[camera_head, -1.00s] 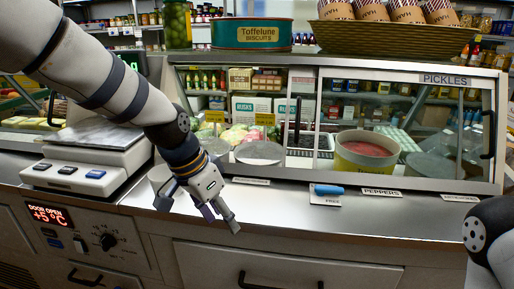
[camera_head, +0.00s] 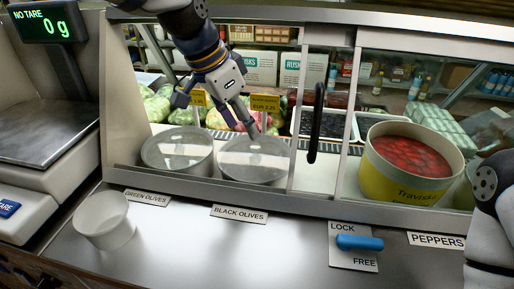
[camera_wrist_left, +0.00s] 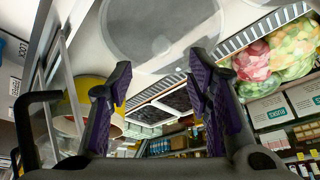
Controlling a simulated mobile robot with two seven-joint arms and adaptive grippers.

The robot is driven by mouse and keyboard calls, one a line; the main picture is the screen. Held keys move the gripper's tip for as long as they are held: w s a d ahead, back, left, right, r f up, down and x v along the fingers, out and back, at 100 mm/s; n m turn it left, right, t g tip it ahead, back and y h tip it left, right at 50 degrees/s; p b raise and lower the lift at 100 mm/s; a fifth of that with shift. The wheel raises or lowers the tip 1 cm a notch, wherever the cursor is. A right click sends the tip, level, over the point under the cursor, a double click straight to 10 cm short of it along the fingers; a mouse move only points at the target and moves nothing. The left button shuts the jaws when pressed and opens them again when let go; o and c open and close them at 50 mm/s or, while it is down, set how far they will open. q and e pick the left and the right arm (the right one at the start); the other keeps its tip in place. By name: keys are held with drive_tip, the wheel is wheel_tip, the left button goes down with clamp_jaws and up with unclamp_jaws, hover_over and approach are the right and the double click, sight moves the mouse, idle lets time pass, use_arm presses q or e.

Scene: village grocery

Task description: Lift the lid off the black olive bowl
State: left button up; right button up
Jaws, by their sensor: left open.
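The black olive bowl (camera_head: 238,176) stands inside the display case behind the BLACK OLIVES label (camera_head: 239,213). Its round, clear-grey lid (camera_head: 248,158) is on it, and the contents are hard to make out. The lid also shows at the top of the left wrist view (camera_wrist_left: 165,22). My left gripper (camera_head: 240,122) reaches down over the rear part of the lid. Its two purple-padded fingers (camera_wrist_left: 157,95) are spread and empty in the wrist view. Whether a fingertip touches the lid cannot be told. My right gripper is out of view.
A similar lidded bowl (camera_head: 178,150) stands left, behind the GREEN OLIVES label. A case post and black handle (camera_head: 316,122) stand close right, then a yellow tub (camera_head: 398,186). A white cup (camera_head: 104,220) and blue lock knob (camera_head: 360,243) are on the counter.

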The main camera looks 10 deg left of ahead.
sight(255, 146)
use_arm(q)
drive_tip(key=shift+x, duration=1.25)
drive_tip(key=x, duration=0.5)
drive_tip(key=shift+a, duration=0.1)
drive_tip(key=shift+r, duration=0.1)
drive_tip(key=shift+c, duration=0.2)
clamp_jaws()
